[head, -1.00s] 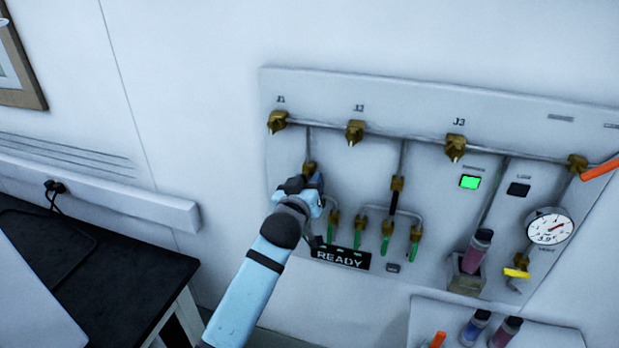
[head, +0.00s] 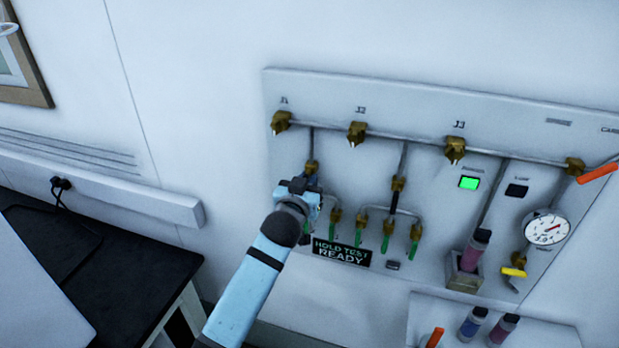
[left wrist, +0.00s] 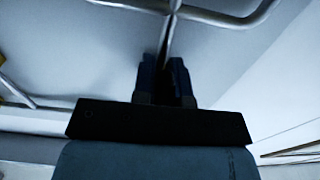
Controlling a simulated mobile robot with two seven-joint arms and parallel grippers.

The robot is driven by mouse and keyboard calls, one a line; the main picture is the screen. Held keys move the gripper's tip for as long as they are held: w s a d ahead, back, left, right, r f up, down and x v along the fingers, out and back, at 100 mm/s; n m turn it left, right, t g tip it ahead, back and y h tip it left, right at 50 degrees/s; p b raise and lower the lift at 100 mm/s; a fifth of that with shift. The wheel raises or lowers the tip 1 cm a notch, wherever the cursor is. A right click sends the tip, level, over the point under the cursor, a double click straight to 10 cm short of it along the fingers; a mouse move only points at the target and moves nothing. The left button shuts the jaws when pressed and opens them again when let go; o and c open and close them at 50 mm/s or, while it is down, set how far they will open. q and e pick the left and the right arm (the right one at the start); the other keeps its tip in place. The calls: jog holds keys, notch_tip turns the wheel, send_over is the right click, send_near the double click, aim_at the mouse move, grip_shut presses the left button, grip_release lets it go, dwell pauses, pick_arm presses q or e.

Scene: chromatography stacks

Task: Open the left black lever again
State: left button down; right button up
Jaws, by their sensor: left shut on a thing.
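My left gripper (head: 308,189) is at the left part of the wall panel, just below the brass fitting (head: 311,167) on the left vertical pipe. It is shut on the left black lever, which the gripper hides almost wholly in the head view. In the left wrist view the dark fingers (left wrist: 166,78) are close together in front of a pipe, with a dark strip between them; the lever's exact angle cannot be told. A second black lever (head: 398,184) is on the middle pipe, in line with it. My right gripper is not in view.
Several green-handled valves (head: 387,241) are right of my gripper. A display (head: 341,253) below reads "HOLD TEST READY". A gauge (head: 547,229), a yellow lever (head: 513,271) and a vial (head: 475,250) in a holder are at the right. A black table (head: 90,265) is at lower left.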

pick_arm(q)
jog(key=shift+r, duration=0.1)
jog(key=c, duration=1.2)
grip_release()
jog(key=shift+w, duration=0.1)
jog(key=shift+o, duration=0.2)
jog(key=b+v, duration=0.2)
jog(key=v, duration=1.2)
jog(key=shift+w, duration=0.1)
